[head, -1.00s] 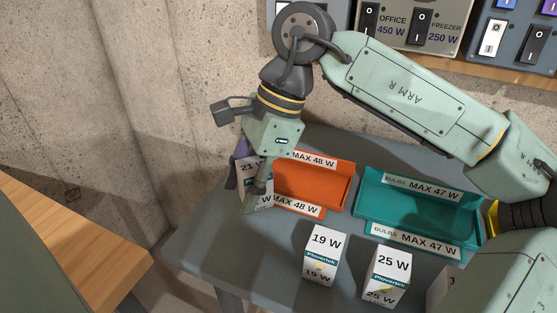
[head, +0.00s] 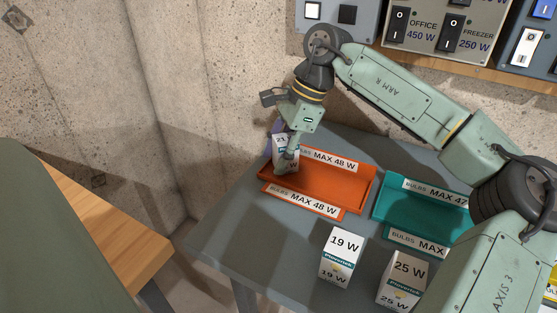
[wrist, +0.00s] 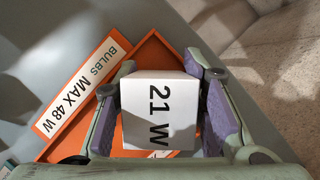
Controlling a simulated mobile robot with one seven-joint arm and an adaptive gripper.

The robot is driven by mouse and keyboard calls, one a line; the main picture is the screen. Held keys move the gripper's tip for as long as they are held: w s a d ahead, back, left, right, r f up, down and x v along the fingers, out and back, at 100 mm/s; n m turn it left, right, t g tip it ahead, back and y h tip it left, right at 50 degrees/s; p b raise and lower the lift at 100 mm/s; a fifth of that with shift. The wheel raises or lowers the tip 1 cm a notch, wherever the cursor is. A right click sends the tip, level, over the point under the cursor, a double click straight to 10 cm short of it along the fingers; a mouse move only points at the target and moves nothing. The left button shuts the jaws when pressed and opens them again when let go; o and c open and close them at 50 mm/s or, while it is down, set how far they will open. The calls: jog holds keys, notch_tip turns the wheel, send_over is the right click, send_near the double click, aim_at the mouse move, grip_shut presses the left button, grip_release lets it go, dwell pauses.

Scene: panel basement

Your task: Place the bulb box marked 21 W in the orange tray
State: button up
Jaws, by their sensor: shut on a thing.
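The white bulb box marked 21 W (head: 281,151) is between the fingers of my gripper (head: 287,155), which is shut on it. In the wrist view the 21 W box (wrist: 160,112) shows its top label, with a finger on each side. The orange tray (head: 335,185), labelled MAX 48 W, lies on the grey table. The box is at the tray's left end, and in the wrist view the orange tray (wrist: 150,58) shows beneath and beside it. I cannot tell whether the box touches the tray floor.
A teal tray (head: 420,213) labelled MAX 47 W stands to the right. Boxes marked 19 W (head: 341,258) and 25 W (head: 402,281) stand on the grey table (head: 265,240) in front. A concrete wall and switch panels (head: 430,30) are behind.

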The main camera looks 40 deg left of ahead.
jog(key=shift+f, duration=0.15)
jog(key=o, duration=1.2)
jog(key=shift+c, duration=0.2)
jog(key=shift+r+p, duration=0.3)
jog(key=shift+r, duration=0.05)
jog(key=shift+w+r, duration=0.15)
jog(key=shift+r, duration=0.1)
jog(key=b+v, duration=0.1)
jog(key=v, duration=1)
